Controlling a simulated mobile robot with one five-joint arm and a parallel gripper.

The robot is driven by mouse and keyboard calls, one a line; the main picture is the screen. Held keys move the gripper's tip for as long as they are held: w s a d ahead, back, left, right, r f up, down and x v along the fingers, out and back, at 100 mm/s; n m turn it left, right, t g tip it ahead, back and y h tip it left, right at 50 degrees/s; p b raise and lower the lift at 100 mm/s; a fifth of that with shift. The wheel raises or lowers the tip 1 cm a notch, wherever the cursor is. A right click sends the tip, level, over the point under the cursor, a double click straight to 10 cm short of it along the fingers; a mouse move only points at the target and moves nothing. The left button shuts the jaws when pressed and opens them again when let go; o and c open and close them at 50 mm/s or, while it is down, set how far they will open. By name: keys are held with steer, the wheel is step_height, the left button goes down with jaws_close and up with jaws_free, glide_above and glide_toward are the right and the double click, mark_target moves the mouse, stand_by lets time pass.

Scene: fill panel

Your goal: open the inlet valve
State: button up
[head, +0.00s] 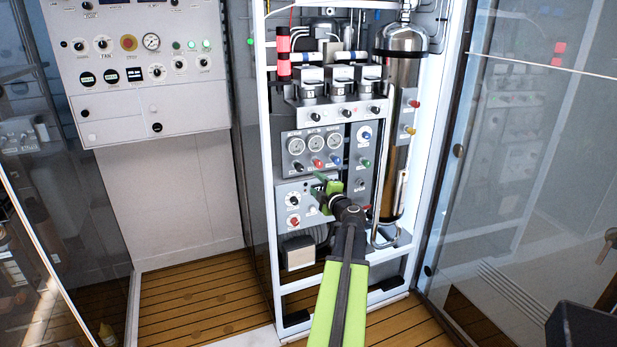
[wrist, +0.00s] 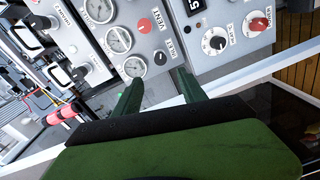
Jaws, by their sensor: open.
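The panel of gauges and valves (head: 283,150) stands in the white rack. Its black knob (head: 298,165) sits at the left of a row under three round gauges. In the wrist view this black knob (wrist: 160,57) is just beyond my fingertips, beside a small label that seems to read INLET. A red knob (wrist: 144,25) beside it is labelled VENT. My gripper (head: 319,186) is green, open and empty in front of the panel. In the wrist view its two fingers (wrist: 159,78) are apart, with the black knob roughly between their lines. I see no contact.
A lower panel with a display, a black dial (wrist: 215,42) and a red knob (wrist: 258,22) is close to my right finger in the wrist view. A steel cylinder (head: 402,130) stands at the rack's right. A control cabinet (head: 140,80) hangs left. Glass doors flank the rack.

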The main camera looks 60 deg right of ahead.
steer(key=v, duration=0.3)
steer(key=shift+a, duration=0.1)
stand_by(0.3)
